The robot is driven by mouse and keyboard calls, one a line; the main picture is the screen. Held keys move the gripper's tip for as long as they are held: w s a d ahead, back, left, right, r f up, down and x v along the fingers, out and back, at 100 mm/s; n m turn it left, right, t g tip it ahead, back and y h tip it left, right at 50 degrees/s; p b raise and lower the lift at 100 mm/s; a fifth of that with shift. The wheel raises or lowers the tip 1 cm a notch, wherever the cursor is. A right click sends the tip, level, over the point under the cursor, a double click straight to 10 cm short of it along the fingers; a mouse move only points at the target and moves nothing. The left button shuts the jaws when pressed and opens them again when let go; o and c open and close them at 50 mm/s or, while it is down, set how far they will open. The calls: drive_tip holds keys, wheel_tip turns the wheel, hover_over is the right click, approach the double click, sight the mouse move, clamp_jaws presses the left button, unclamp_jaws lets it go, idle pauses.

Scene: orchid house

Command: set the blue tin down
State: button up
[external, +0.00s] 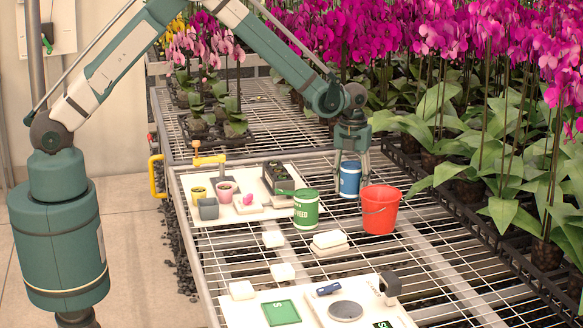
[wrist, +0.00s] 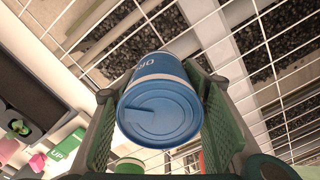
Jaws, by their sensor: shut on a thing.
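The blue tin (external: 349,180) is a blue cylinder with a white band, upright between the fingers of my gripper (external: 351,168) in the external view. In the wrist view the blue tin (wrist: 160,105) shows its round blue lid toward the camera, with a green finger pad on each side. My gripper (wrist: 158,120) is shut on it. The tin is over the wire bench, behind the red bucket and to the right of the green feed tin. I cannot tell whether its base touches the mesh.
A red bucket (external: 380,212) stands close in front. A green feed tin (external: 306,210) stands to the left, by a white board (external: 272,212) with small pots and a dark device (external: 277,178). White blocks (external: 330,240) lie in front. Orchids crowd the right side. Bare mesh lies behind the tin.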

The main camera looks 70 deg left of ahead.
sight(349, 165)
drive_tip(key=shift+f, duration=0.2)
drive_tip(key=o, duration=1)
drive_tip(key=shift+o, duration=0.2)
drive_tip(key=shift+r, duration=0.15)
wheel_tip(349, 165, up, 12)
drive_tip(key=shift+p, duration=0.65)
